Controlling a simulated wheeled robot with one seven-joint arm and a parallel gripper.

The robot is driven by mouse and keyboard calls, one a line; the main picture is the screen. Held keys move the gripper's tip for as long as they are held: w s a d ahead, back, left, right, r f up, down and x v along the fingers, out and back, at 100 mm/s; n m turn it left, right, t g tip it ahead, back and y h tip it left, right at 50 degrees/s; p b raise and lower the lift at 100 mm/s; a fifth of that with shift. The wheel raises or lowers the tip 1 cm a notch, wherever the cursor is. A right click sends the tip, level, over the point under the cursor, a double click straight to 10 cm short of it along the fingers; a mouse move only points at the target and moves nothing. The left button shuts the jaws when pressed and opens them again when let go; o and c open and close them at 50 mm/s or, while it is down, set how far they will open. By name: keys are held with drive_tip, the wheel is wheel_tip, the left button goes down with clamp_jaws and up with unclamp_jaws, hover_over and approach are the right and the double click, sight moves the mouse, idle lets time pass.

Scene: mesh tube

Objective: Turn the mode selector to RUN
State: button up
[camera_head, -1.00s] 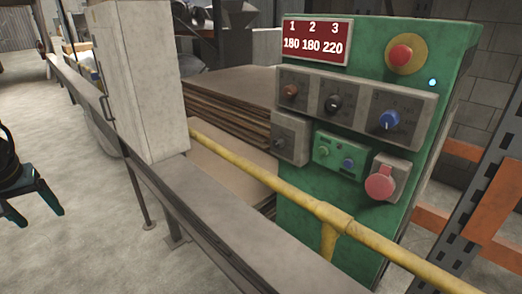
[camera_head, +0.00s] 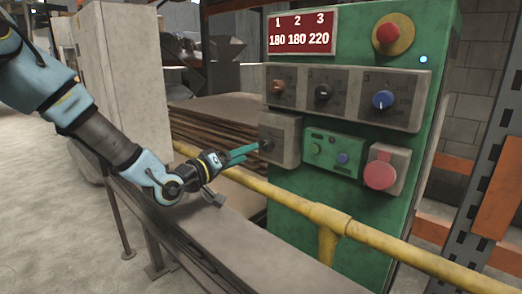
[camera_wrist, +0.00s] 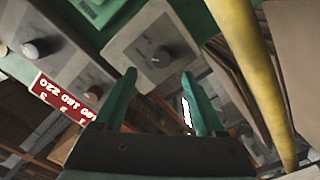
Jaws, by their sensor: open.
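A small dark knob (camera_head: 267,145) sits on a separate grey box (camera_head: 285,139) at the lower left of the green panel. It appears to be the mode selector; no RUN marking is legible. In the wrist view the knob (camera_wrist: 160,57) lies just beyond the fingertips, roughly centred between them. My gripper (camera_head: 250,152) has teal fingers and points at this box from the left. In the wrist view my gripper (camera_wrist: 159,75) is open with nothing between its fingers. In the head view the fingertips partly overlap the box's left side, and contact cannot be told.
A yellow rail (camera_head: 290,203) runs in front of the panel, close below my gripper. Above the box is a row of three knobs (camera_head: 322,92).

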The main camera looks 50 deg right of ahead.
sight(264, 146)
drive_tip(key=d, duration=0.7)
drive_tip(key=shift+s+d, duration=0.15)
drive_tip(key=shift+c, duration=0.2)
clamp_jaws()
